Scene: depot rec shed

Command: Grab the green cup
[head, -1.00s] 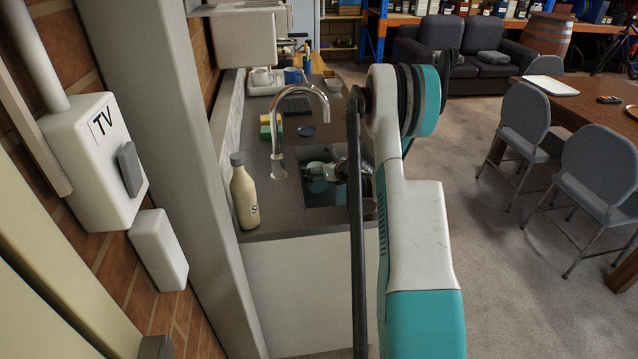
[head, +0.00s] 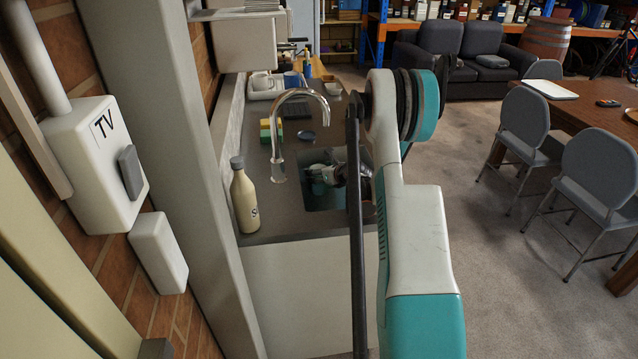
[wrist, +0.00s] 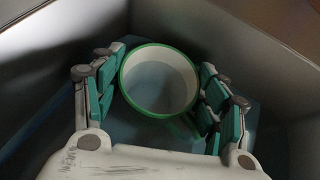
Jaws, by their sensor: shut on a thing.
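The green cup (wrist: 160,82) shows in the wrist view from above, with a green rim, a pale inside and a green handle at its lower right. My gripper (wrist: 162,85) is shut on it, with teal finger pads on the cup's left and right sides. The cup is upright inside the sink (head: 322,196). In the head view my gripper (head: 324,174) is down in the sink, partly behind my own arm, and the cup is hard to make out there.
A tall tap (head: 277,150) arches over the sink. A cream bottle (head: 244,200) stands at the counter's front left. Sponges (head: 266,130), a dark round item (head: 306,134) and a blue mug (head: 291,79) are farther back. Sink walls (wrist: 265,65) surround my gripper.

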